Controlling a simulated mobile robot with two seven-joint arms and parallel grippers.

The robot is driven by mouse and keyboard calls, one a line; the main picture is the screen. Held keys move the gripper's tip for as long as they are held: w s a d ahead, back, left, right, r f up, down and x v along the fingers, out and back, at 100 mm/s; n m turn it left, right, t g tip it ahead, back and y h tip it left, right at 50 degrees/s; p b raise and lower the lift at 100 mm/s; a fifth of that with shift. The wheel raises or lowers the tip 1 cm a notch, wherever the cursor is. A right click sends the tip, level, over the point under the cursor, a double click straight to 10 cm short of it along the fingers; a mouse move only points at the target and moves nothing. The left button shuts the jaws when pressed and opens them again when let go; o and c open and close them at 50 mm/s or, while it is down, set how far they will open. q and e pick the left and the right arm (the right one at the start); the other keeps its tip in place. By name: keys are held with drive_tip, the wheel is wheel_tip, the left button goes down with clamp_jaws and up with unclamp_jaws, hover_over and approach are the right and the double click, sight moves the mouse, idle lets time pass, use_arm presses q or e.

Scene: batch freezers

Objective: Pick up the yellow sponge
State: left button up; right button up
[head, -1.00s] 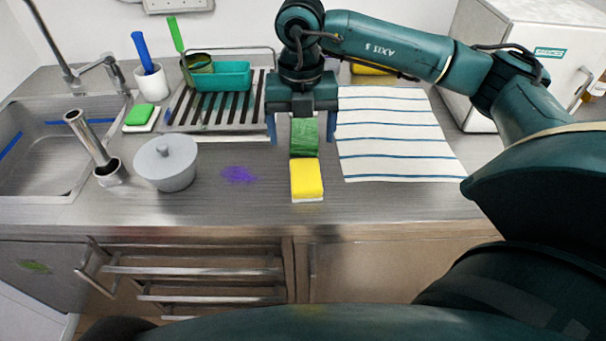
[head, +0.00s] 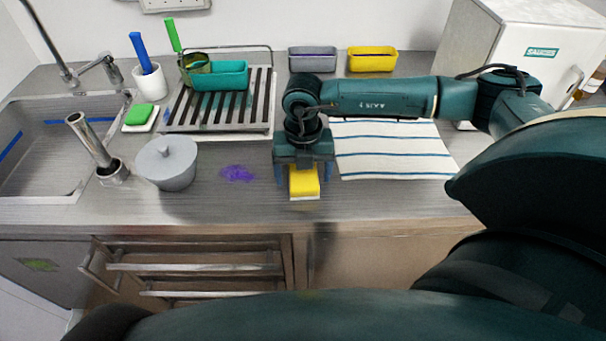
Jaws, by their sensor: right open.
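The yellow sponge (head: 304,182) lies on the steel counter near its front edge, its pale underside showing at the front. My right gripper (head: 304,178) is directly over it, pointing down, with one blue finger at its left side and one at its right. The gripper is open, and its body hides the back part of the sponge. I cannot tell whether the fingers touch the sponge. The green block seen behind the sponge earlier is hidden by the gripper. My left gripper is not in view.
A grey lidded pot (head: 167,163) and a purple stain (head: 237,173) are to the left. A striped cloth (head: 390,150) lies to the right. Behind are a drying rack (head: 262,110), a grey bin (head: 312,60) and a yellow bin (head: 372,60). A sink (head: 40,150) is at far left.

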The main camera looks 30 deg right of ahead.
sight(303, 172)
drive_tip(key=c, duration=1.1)
drive_tip(key=shift+o, duration=0.2)
drive_tip(key=shift+r, duration=0.1)
wheel_tip(303, 172, up, 10)
drive_tip(key=shift+f+b, duration=0.1)
drive_tip(key=shift+b, duration=0.65)
drive_tip(key=o, duration=0.4)
drive_tip(key=shift+c, duration=1.5)
